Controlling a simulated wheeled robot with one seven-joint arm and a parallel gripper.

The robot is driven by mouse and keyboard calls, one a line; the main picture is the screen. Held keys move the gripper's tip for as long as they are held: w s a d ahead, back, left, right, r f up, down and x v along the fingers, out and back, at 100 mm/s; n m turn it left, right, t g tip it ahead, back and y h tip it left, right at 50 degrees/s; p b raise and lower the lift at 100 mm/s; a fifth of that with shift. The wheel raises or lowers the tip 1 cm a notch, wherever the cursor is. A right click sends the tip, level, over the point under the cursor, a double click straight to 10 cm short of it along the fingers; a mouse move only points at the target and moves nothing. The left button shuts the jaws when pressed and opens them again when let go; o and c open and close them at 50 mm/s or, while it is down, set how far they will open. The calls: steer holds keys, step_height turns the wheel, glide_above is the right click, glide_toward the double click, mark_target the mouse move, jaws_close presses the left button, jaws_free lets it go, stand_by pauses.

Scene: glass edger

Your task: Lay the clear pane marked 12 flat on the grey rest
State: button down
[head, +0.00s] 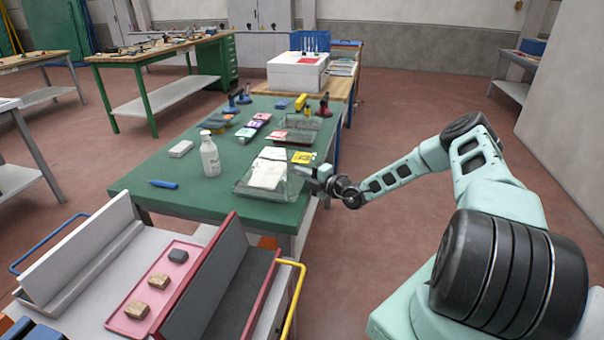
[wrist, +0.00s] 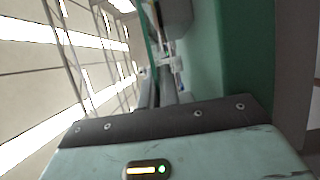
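My gripper (head: 322,178) is at the right edge of the green table, beside a clear tray (head: 243,190) holding white sheets. In the wrist view its dark fingers (wrist: 168,92) reach away from the camera, near pale, see-through shapes. Whether they grip anything is unclear. No number 12 is readable, and I cannot single out the clear pane. A grey angled support (head: 236,285) stands on the bench at the front; I cannot tell whether it is the grey rest.
The green table (head: 150,200) also bears a white bottle (head: 210,155), a blue marker (head: 163,184) and a second clear tray (head: 300,122). A red tray (head: 133,308) with small blocks and a yellow rail (head: 293,300) are at the front. Open floor lies right of the table.

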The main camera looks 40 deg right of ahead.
steer(key=shift+f, duration=0.35)
stand_by(0.4)
steer(key=c, duration=1.6)
jaws_free()
steer(key=shift+o, duration=0.2)
steer(key=shift+f, duration=0.15)
steer(key=b+v, duration=0.2)
steer(key=v, duration=1.5)
steer(key=shift+s, duration=0.2)
steer(key=shift+d, duration=0.1)
